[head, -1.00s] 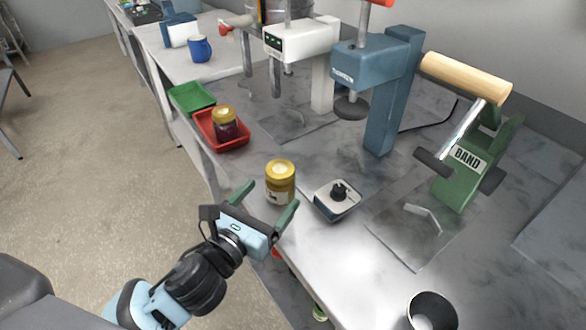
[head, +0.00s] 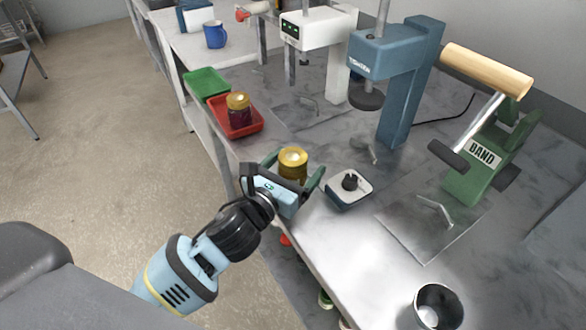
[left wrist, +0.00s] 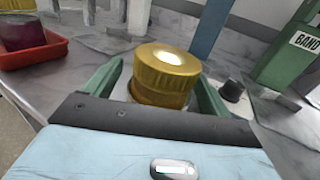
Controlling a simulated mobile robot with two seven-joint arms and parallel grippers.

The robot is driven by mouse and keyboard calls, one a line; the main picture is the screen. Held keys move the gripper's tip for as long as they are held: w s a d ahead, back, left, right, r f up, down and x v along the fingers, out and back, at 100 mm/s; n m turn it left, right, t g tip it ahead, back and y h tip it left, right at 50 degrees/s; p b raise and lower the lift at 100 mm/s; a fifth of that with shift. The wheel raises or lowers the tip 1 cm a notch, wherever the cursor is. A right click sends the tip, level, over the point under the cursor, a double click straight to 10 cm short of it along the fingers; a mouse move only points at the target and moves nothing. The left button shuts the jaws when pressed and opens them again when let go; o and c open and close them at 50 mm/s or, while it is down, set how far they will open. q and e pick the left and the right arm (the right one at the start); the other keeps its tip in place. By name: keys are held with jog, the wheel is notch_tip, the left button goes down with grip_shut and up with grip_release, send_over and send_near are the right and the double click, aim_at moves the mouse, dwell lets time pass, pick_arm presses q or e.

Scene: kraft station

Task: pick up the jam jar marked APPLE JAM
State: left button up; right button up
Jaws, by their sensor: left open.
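A jar with a gold lid (head: 293,163) stands on the grey worktop near its front edge. My left gripper (head: 297,172) is open around it, one green finger on each side. In the left wrist view the gold-lidded jar (left wrist: 165,75) stands between the open fingers, with gaps at the sides. Its lower body and label are hidden, so I cannot read APPLE JAM on it. A second gold-lidded jar (head: 239,110) with dark red contents stands in the red tray (head: 252,128); its label is not readable. My right gripper is not in view.
A small scale-like device with a black knob (head: 349,188) stands just right of the jar. A green tray (head: 206,82) lies beyond the red one. Blue-grey and white presses, a green BAND press (head: 480,160) and a metal cup (head: 438,306) stand farther right.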

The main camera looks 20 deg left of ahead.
aim_at(298, 149)
pick_arm(q)
jog(key=shift+w+d, duration=0.15)
jog(key=shift+w, duration=0.45)
jog(key=shift+c, duration=0.5)
jog(key=c, duration=1.2)
jog(key=shift+r, duration=0.1)
jog(key=shift+r, duration=0.9)
notch_tip(298, 149, up, 2)
jog(key=shift+r+p, duration=0.1)
jog(key=shift+p, duration=0.4)
jog(key=shift+s+a+r+b, duration=0.2)
jog(key=shift+s+a, duration=1.4)
jog(key=shift+s, duration=0.55)
jog(key=shift+s+a+r+b, duration=0.15)
jog(key=shift+s+a+b, duration=0.1)
jog(key=shift+s+a, duration=1.65)
jog(key=shift+s+a+r+b, duration=0.2)
jog(key=shift+s+a, duration=1.15)
jog(key=shift+s, duration=1.05)
